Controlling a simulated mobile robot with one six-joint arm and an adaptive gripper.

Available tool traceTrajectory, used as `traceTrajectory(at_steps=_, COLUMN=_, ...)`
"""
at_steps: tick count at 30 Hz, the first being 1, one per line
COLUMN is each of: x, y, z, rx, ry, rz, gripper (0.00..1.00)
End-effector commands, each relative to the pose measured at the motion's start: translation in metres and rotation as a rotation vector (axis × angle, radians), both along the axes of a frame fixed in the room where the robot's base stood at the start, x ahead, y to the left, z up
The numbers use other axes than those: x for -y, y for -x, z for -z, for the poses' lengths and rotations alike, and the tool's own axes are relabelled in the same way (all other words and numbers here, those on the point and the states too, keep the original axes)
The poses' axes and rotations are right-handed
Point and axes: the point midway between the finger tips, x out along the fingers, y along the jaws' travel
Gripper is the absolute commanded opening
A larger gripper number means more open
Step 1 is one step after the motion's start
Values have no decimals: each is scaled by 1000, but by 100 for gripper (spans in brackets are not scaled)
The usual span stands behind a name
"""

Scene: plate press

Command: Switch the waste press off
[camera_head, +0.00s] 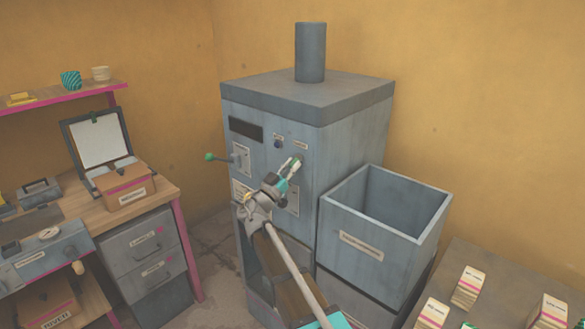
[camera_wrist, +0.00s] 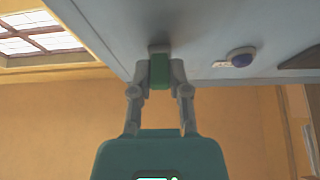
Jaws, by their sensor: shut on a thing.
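The waste press is the tall grey-blue cabinet (camera_head: 345,135) with a flue on top, in the middle of the head view. Its front panel shows in the wrist view (camera_wrist: 210,25). My gripper (camera_head: 292,163) is at the upper right of the front panel. In the wrist view my gripper (camera_wrist: 159,72) is shut on a green switch knob (camera_wrist: 160,70), with one finger on each side. A grey stem joins the knob to the panel. In the head view the fingers mostly cover the knob. Its on or off setting cannot be told.
A blue-purple button (camera_wrist: 241,58) sits beside the knob. A green-tipped lever (camera_head: 211,157) sticks out at the panel's left. An open grey bin (camera_head: 385,225) stands right of the press. A wooden bench (camera_head: 165,190) is at the left, a table with small stacks (camera_head: 468,288) at lower right.

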Motion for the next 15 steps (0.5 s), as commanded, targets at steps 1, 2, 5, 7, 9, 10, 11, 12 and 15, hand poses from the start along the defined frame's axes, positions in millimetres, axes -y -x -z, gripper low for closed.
traceTrajectory(at_steps=1, x=0, y=0, z=-1, rx=2, ry=1, rz=2, gripper=0)
traceTrajectory(at_steps=2, x=0, y=0, z=-1, rx=2, ry=1, rz=2, gripper=0)
traceTrajectory(at_steps=5, x=0, y=0, z=-1, rx=2, ry=1, rz=2, gripper=25)
traceTrajectory(at_steps=7, x=0, y=0, z=-1, rx=1, ry=1, rz=1, gripper=38)
traceTrajectory(at_steps=9, x=0, y=0, z=0, rx=1, ry=1, rz=1, gripper=51)
traceTrajectory(at_steps=10, x=0, y=0, z=0, rx=1, ry=1, rz=1, gripper=56)
traceTrajectory(at_steps=11, x=0, y=0, z=0, rx=1, ry=1, rz=1, gripper=57)
traceTrajectory(at_steps=12, x=0, y=0, z=0, rx=0, ry=0, rz=1, gripper=57)
traceTrajectory(at_steps=15, x=0, y=0, z=0, rx=0, ry=0, rz=0, gripper=57)
